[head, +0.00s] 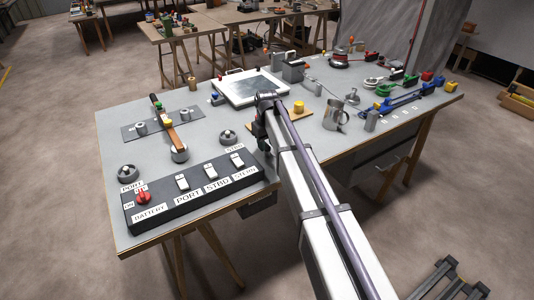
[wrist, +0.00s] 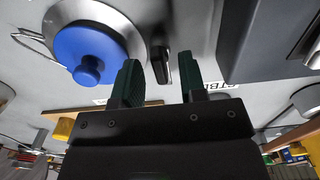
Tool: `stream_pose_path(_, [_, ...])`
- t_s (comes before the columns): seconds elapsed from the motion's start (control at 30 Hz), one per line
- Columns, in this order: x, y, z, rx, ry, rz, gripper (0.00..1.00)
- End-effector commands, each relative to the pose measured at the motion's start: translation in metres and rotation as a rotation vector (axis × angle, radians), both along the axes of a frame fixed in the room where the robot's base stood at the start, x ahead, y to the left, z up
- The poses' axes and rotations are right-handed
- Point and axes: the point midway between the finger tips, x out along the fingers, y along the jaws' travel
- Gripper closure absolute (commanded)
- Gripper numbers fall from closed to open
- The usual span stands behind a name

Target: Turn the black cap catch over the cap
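In the wrist view, a round blue cap (wrist: 88,50) with a central knob sits on a silver ring fitting at the upper left. A small black catch (wrist: 160,62) stands to the right of the cap, beside it and not across it. My gripper (wrist: 162,82) has its two dark green fingers apart. The black catch shows in the gap between them, nearer the left finger; I cannot tell whether they touch. In the head view, my gripper (head: 261,135) hangs down past the end of my arm, low over the table. I cannot make out the catch there.
A black switch panel (head: 190,190) with white rockers and a red knob lies at the table's front left. A round grey fitting (head: 228,137) is left of my gripper. A white tray (head: 250,88) lies behind, and a metal mug (head: 335,116) stands to the right.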

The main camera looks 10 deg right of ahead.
Motion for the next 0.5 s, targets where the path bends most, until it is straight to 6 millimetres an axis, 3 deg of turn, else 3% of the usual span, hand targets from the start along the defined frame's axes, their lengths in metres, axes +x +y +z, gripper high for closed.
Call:
stream_pose_path(0.23, [0.0000,0.0000,0.0004,0.000,0.000,0.000,0.63])
stream_pose_path(0.5, [-0.0001,0.0000,0.0003,0.000,0.000,0.000,0.89])
